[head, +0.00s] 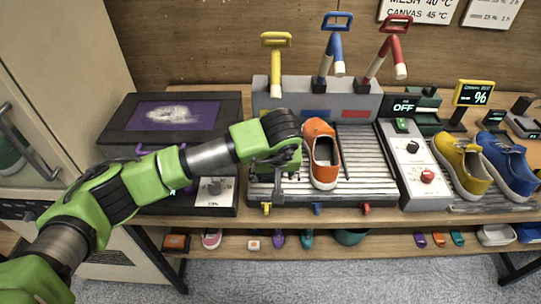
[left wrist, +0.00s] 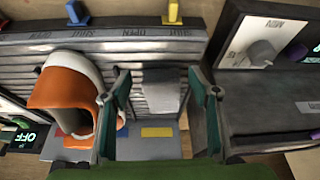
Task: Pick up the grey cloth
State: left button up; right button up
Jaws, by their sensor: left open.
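A small grey folded piece, which looks like the grey cloth (left wrist: 163,88), lies on the slatted metal rack (left wrist: 70,47) in the left wrist view. My left gripper (left wrist: 160,95) is open, with one finger on each side of the cloth. I cannot tell whether the fingers touch it. My right gripper is not in view.
An orange sneaker (head: 321,160) stands on the rack close beside my left gripper. A dark unit with a dial (head: 215,190) stands at the left. Yellow (head: 458,160) and blue (head: 507,163) sneakers are at the right. Yellow, blue and red-handled tools stand behind the rack.

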pick_arm(q)
jog(key=shift+w, duration=0.3)
jog(key=shift+w+a+r+p, duration=0.15)
jog(key=shift+w+p, duration=0.5)
jog(key=shift+w, duration=0.45)
jog(key=x, duration=0.2)
jog(key=shift+w+f, duration=0.1)
jog(key=shift+f, duration=0.15)
jog(key=shift+w+f, duration=0.2)
jog(key=shift+f, duration=0.2)
jog(key=c, duration=0.8)
